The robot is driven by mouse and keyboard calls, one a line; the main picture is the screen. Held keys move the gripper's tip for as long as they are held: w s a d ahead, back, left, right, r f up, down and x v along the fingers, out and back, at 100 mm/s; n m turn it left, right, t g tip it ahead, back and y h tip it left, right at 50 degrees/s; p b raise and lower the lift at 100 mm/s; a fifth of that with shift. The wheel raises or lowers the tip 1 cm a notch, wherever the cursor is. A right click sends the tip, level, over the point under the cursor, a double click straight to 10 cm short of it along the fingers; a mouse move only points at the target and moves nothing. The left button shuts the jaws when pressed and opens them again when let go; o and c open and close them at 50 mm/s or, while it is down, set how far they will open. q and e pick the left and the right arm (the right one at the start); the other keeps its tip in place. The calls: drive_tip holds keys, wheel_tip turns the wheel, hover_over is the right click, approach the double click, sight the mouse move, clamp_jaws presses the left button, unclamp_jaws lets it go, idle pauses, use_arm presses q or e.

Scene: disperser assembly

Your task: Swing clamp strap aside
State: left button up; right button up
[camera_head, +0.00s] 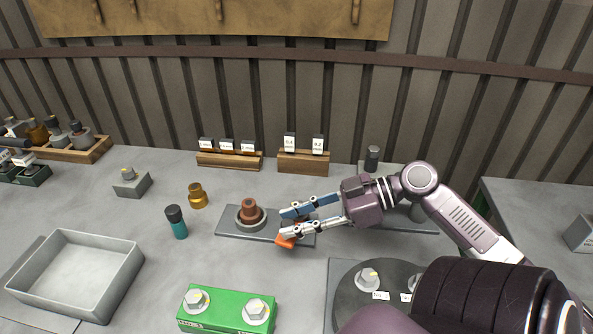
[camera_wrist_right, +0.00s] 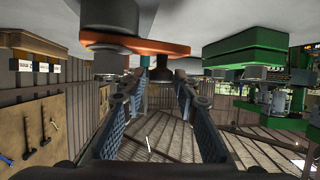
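The orange clamp strap (camera_head: 287,241) shows in the head view at the right part of a flat grey fixture plate (camera_head: 230,223), partly hidden by my fingers. A reddish-brown stepped part (camera_head: 250,212) stands upright in a round grey seat on that plate, left of my fingertips. My right gripper (camera_head: 284,224) reaches in from the right, its fingers apart, with the lower finger over the strap. In the right wrist view the orange strap (camera_wrist_right: 150,46) spans the top ahead of the spread fingers; whether they touch it I cannot tell. My left gripper is not in view.
A green box with two knobs (camera_head: 226,311) and a dark round plate with knobs (camera_head: 350,290) lie nearer. A teal bottle (camera_head: 176,222), brass part (camera_head: 198,195) and empty grey tray (camera_head: 132,262) stand left. Wooden label racks (camera_head: 229,162) line the back.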

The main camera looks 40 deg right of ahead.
drive_tip(key=v, duration=1.2)
drive_tip(key=shift+r, duration=0.2)
